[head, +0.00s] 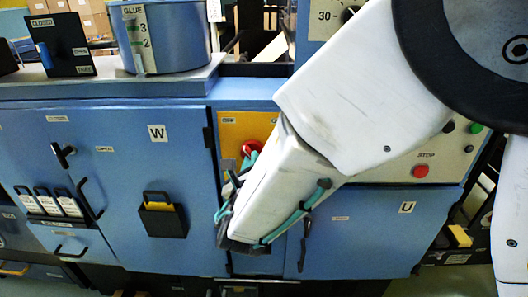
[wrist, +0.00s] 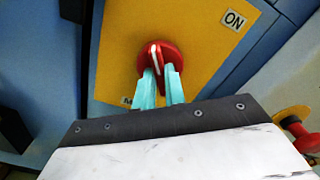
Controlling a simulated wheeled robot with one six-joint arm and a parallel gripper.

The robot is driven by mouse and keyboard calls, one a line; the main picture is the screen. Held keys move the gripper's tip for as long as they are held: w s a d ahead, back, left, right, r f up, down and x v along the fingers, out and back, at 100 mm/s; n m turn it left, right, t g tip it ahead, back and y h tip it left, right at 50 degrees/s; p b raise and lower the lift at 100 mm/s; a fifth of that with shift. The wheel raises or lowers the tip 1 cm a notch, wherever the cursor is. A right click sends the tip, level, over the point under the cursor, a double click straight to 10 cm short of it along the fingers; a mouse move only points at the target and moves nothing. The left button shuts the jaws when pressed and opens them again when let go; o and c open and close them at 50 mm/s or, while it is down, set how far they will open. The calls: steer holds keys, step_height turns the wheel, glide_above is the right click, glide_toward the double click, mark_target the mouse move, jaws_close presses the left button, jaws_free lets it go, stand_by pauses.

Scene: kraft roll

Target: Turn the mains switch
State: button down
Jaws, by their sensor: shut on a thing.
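The mains switch (wrist: 163,56) is a round red knob with a white line on its grip, on a yellow plate (wrist: 120,45) in the wrist view. The white line stands nearly upright, and an ON label (wrist: 234,19) is at the plate's upper right. My gripper (wrist: 160,75) has its two teal fingers shut on the knob's grip from below. In the head view the red knob (head: 250,147) shows at the edge of my white arm, which hides much of the yellow plate (head: 232,126).
A blue cabinet door marked W (head: 157,133) is left of the switch, with a black and yellow holder (head: 162,216) on it. A panel with a red stop button (head: 420,171) is at the right. Another red knob (wrist: 304,136) is at the wrist view's right edge.

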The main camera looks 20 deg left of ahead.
steer(key=shift+a+n, duration=0.1)
steer(key=shift+n, duration=0.7)
steer(key=c, duration=1.5)
jaws_free()
steer(key=shift+o, duration=0.2)
steer(key=v, duration=0.8)
